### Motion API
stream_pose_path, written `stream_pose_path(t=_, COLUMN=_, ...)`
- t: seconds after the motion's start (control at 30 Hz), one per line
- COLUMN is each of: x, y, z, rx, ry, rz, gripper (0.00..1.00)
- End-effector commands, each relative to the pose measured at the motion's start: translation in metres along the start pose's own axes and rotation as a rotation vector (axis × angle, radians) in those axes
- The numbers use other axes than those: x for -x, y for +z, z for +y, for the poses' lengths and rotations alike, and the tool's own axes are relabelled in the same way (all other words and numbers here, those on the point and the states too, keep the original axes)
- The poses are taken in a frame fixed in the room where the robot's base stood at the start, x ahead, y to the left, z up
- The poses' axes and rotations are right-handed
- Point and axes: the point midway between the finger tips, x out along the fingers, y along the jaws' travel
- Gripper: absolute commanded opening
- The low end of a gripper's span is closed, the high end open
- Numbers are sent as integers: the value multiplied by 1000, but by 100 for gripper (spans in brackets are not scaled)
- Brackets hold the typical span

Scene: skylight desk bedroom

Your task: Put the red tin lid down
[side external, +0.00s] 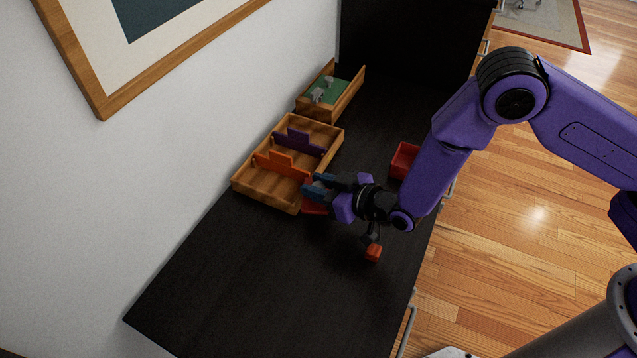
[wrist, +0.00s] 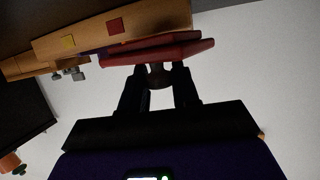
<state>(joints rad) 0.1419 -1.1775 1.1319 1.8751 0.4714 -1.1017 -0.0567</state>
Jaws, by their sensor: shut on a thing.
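The red tin lid (wrist: 160,50) is in my gripper (wrist: 160,75); in the wrist view the two fingers close on a small dark knob on it. In the side view the lid (side external: 314,205) shows only in part, below and beside my gripper (side external: 318,187), at the near right corner of the divided wooden tray (side external: 248,192). I cannot tell whether the lid touches the tray or the desk. An open red tin (side external: 404,160) stands on the desk, partly hidden by my arm.
The tray has an orange divider (side external: 282,164) and a purple divider (side external: 300,141). Behind it stands a wooden box (side external: 349,93) with a green floor and grey pieces. A small orange-red block (side external: 373,253) shows below my wrist. The near part of the dark desk (side external: 250,290) is clear.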

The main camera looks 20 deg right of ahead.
Motion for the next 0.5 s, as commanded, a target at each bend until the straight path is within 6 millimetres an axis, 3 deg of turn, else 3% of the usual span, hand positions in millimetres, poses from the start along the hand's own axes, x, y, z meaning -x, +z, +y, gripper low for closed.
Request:
stream_pose_path(t=0.33, x=-3, y=7, z=0, rx=0, ry=1, rz=-1, gripper=1)
stream_pose_path(t=0.37, x=-2, y=7, z=0, rx=0, ry=1, rz=-1, gripper=33)
stream_pose_path(t=0.4, x=-2, y=7, z=0, rx=0, ry=0, rz=-2, gripper=46)
stream_pose_path(t=0.43, x=-2, y=7, z=0, rx=0, ry=0, rz=-2, gripper=56)
stream_pose_path(t=0.5, x=-2, y=8, z=0, rx=1, ry=0, rz=-2, gripper=56)
